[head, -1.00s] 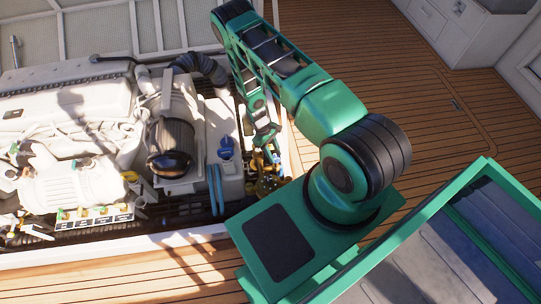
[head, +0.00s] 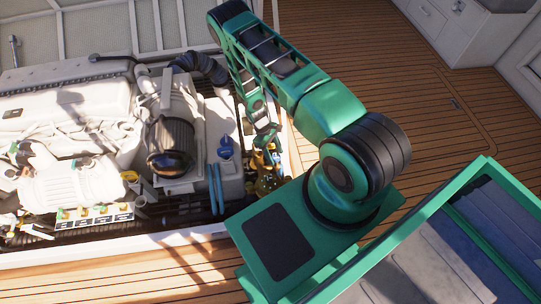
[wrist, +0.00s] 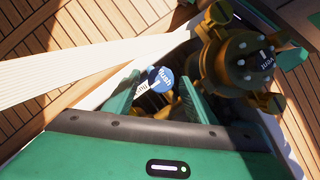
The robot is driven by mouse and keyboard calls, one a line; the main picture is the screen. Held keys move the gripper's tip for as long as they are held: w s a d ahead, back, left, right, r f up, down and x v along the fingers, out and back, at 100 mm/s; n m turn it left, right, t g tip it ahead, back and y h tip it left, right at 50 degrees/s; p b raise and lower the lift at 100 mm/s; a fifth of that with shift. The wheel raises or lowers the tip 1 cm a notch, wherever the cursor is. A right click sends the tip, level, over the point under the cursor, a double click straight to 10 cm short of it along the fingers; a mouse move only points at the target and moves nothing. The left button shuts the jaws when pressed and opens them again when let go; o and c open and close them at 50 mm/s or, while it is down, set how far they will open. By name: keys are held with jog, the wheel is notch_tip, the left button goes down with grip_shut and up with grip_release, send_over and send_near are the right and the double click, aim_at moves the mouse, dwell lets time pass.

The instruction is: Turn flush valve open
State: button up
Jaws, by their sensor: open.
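My gripper (wrist: 158,97) points down into the hatch, with its two green fingers apart. A small brass part (wrist: 166,110) lies just below the tag, partly hidden by my gripper body. I cannot tell whether a finger touches anything. The valve's handle cannot be made out clearly. In the head view, my gripper (head: 266,140) is above brass fittings (head: 266,186) at the right end of the engine bay.
A large brass fitting with bolts (wrist: 238,58) stands close to the right finger. A white hatch edge (wrist: 90,68) runs on the left. In the head view, a white tank with a blue cap (head: 225,148) and blue hose stands left of my gripper. Wooden deck lies around.

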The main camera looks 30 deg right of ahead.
jog(key=v, duration=1)
jog(key=shift+w+r, duration=0.15)
jog(key=shift+r, duration=0.2)
